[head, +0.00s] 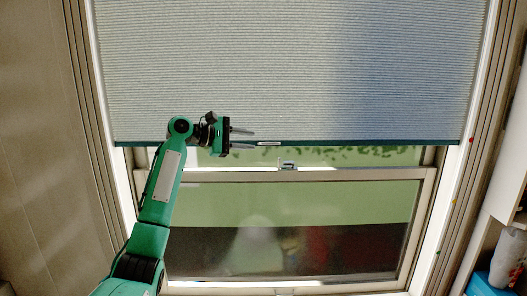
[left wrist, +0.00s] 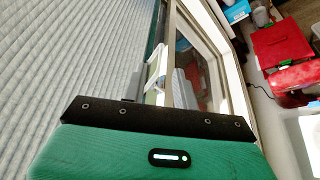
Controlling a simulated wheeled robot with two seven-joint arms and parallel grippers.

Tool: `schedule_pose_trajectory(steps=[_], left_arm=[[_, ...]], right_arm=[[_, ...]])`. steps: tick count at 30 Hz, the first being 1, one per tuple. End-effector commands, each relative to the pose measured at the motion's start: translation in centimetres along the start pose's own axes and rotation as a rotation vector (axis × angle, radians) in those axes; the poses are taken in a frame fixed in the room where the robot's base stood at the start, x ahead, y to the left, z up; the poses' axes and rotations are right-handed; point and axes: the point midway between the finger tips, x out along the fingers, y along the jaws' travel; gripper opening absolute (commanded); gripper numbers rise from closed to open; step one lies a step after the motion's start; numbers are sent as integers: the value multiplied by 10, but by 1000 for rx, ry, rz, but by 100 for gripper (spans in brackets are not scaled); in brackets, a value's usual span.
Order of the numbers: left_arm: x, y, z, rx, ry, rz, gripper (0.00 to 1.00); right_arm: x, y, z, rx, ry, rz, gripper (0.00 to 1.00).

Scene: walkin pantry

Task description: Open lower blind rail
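The pale grey pleated blind (head: 300,70) hangs over the upper part of the window. Its lower rail (head: 370,143) is a dark green strip along the bottom edge, with a small white tab (head: 268,143). My left gripper (head: 253,139) is just left of the tab, its two fingers apart, one over the blind and one about level with the rail. Whether it touches the rail is unclear. In the left wrist view the blind (left wrist: 70,65) fills the left side, and the gripper's green body hides the near part. My right gripper is not in view.
Below the rail is the window sash frame (head: 360,175) with a latch (head: 288,165) at its top middle. A shelf side with a white bottle (head: 507,258) and a blue box (head: 485,284) stands at the right. Red containers (left wrist: 285,45) show in the left wrist view.

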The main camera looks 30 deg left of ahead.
Motion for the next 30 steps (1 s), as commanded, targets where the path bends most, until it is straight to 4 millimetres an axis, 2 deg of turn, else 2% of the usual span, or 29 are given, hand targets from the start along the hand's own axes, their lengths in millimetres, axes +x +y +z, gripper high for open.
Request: schedule_pose_trajectory(steps=[1, 3, 10, 26, 29, 30], left_arm=[[-9, -3, -2, 3, 1, 1, 29], [-20, -2, -1, 3, 2, 2, 29], [-35, 0, 1, 0, -1, 0, 29], [-35, 0, 1, 1, 0, -1, 29], [-27, -12, -3, 22, 14, -21, 29], [-20, -23, -6, 40, 25, -39, 29]], right_arm=[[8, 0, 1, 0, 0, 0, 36], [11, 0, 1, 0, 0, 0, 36], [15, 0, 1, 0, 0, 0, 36], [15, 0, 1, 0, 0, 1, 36], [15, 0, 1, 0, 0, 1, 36], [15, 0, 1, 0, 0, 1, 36]])
